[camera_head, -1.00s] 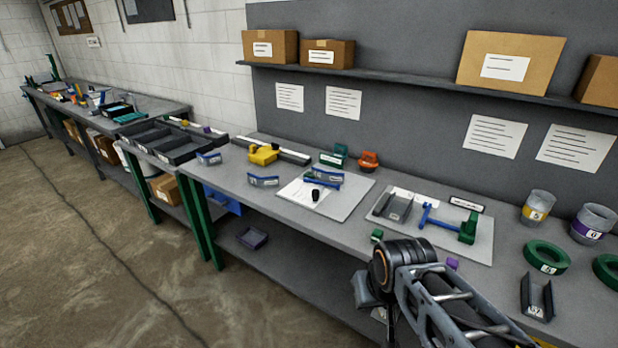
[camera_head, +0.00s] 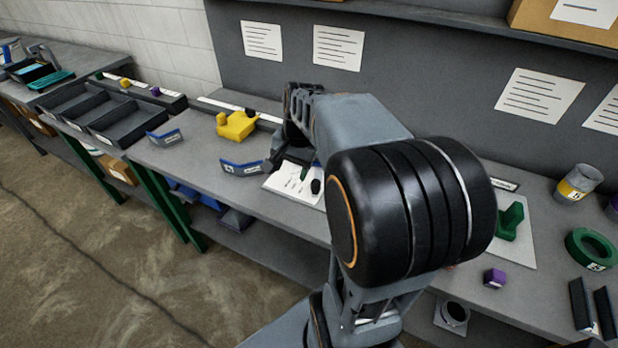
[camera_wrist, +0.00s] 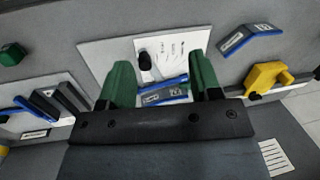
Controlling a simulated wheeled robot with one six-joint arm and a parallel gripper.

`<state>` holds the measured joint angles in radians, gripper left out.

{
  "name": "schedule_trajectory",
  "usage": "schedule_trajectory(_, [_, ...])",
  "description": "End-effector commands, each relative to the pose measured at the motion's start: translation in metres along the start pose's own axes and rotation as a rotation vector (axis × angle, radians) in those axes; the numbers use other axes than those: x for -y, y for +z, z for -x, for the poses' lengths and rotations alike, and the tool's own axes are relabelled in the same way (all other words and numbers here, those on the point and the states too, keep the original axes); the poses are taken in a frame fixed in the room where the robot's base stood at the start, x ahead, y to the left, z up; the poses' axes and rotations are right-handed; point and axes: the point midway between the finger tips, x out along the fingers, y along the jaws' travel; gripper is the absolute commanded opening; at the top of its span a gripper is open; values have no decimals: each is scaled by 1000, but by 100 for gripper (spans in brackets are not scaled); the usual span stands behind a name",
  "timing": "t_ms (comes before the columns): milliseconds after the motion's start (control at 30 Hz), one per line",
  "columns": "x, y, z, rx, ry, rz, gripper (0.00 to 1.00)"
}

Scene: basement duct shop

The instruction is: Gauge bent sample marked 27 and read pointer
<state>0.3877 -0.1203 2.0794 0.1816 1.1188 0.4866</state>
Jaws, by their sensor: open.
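A grey bent sample with blue edges and a small label (camera_wrist: 165,93) lies on the pale gauge board (camera_wrist: 92,58) in the wrist view. Its number is too small to read. My gripper (camera_wrist: 160,78) is open, its green fingers on either side of that sample; contact cannot be told. A dial sheet with marks (camera_wrist: 178,48) and a black knob (camera_wrist: 145,61) lies just beyond. In the head view, my arm hides this sample, while the knob (camera_head: 315,187) shows.
A yellow block-like tool (camera_head: 237,125) stands behind the samples. Dark divided trays (camera_head: 110,118) sit at the left. A green fixture (camera_head: 510,220), a purple cube (camera_head: 494,278) and a green ring (camera_head: 590,248) are on the right. Bare bench shows left of the board.

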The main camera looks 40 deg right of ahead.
Motion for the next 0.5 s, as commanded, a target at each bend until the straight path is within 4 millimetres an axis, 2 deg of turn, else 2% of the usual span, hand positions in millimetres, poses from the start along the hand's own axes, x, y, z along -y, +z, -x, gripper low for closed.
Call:
schedule_trajectory(33, [-7, -25, 0, 38, 0, -143, 58])
schedule_trajectory(200, [-33, -89, -6, 151, -14, -560, 58])
schedule_trajectory(333, [-54, -121, -11, 213, -23, -772, 58])
schedule_trajectory(500, [-69, -139, -19, 254, -29, -907, 58])
